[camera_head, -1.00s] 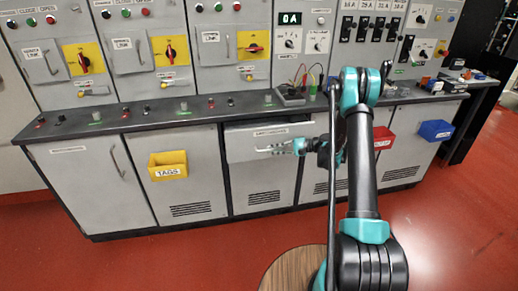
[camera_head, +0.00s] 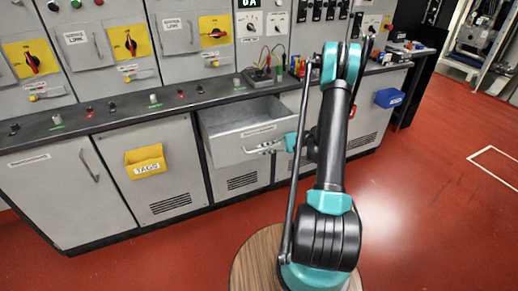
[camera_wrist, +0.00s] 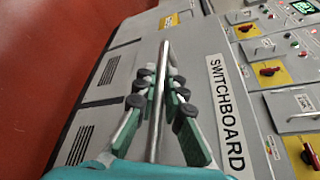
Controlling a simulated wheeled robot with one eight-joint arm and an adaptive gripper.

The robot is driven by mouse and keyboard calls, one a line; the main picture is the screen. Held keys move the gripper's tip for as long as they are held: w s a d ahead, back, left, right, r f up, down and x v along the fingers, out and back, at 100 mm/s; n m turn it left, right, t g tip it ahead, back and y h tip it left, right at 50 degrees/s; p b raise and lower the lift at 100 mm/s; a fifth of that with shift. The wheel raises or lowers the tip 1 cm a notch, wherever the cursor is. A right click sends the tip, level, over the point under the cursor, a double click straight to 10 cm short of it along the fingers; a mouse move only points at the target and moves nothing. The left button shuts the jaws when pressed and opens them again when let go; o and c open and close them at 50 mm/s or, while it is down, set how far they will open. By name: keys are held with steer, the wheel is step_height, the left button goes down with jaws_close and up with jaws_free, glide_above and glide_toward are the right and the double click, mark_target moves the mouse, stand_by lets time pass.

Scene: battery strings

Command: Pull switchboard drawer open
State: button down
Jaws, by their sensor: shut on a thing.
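The switchboard drawer (camera_head: 228,148) is a grey metal drawer under the dark counter. In the head view it stands partly pulled out, and its inside shows from above. My gripper (camera_head: 262,147) is at the front of the drawer. In the wrist view my gripper (camera_wrist: 158,87) has its padded fingers on both sides of a long metal bar handle (camera_wrist: 162,60), shut on it. The drawer front (camera_wrist: 205,45) bears a label reading SWITCHBOARD (camera_wrist: 226,115). The handle's lower end is partly hidden between the fingers.
A yellow TAGS bin (camera_head: 145,161) hangs on the cabinet left of the drawer. A blue bin (camera_head: 389,97) hangs at the right. The counter (camera_head: 120,112) runs above the drawer. A round wooden top (camera_head: 250,268) is near my arm's base. Red floor (camera_head: 420,190) is clear at right.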

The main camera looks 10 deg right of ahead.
steer(key=c, duration=1.6)
jaws_free()
steer(key=shift+v, duration=3.8)
